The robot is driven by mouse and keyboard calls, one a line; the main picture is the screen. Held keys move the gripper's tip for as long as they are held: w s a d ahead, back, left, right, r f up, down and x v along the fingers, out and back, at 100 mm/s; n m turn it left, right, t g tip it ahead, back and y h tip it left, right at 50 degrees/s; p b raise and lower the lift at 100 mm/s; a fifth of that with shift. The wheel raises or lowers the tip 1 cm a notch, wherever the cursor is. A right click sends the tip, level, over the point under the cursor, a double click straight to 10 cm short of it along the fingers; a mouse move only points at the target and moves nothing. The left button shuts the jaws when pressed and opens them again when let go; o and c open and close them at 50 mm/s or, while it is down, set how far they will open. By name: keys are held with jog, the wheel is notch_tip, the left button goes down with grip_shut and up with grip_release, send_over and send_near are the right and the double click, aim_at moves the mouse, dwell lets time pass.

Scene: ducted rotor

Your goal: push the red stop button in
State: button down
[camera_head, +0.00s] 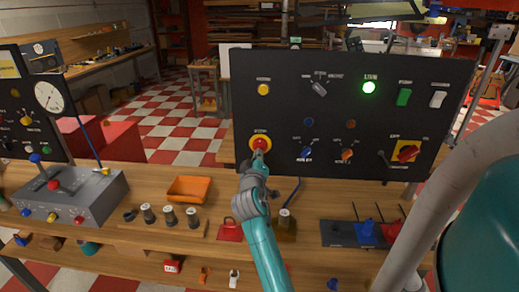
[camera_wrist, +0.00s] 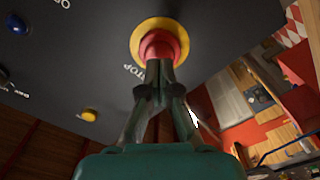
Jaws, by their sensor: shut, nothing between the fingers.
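The red stop button (camera_head: 260,142) sits on a yellow round base at the lower left of the black panel (camera_head: 335,85). In the wrist view the red button (camera_wrist: 158,46) is at the top middle, with the yellow ring (camera_wrist: 139,33) around it and the word "STOP" beside it. My gripper (camera_head: 258,155) is shut and empty, its fingertips in front of the button. In the wrist view the fingertips (camera_wrist: 159,75) overlap the button's lower edge and hide part of it. They look to be at or touching its face; I cannot tell how far in the button is.
On the bench below are an orange tray (camera_head: 189,189), a grey control box (camera_head: 70,196) and several metal cylinders.

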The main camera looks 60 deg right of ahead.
jog(key=shift+v, duration=2.55)
jog(key=s+a+f+n+t+y, duration=0.3)
jog(key=a+f+t+y, duration=0.15)
jog(key=a+f, duration=0.65)
jog(key=s+a+f+n+t+y, duration=0.25)
jog(key=a+f+y, duration=0.35)
jog(key=a, duration=0.9)
jog(key=s+a+f+t+y, duration=0.1)
jog(key=s+a+f+y, duration=0.25)
jog(key=s+a, duration=0.65)
jog(key=s+a+r+y, duration=0.1)
jog(key=s+a+r, duration=0.1)
jog(key=s, duration=0.5)
jog(key=s+a+r+m+y, duration=0.1)
jog(key=s+a+r, duration=0.1)
jog(key=s+a, duration=0.2)
jog(key=s, duration=0.3)
jog(key=shift+y, duration=0.3)
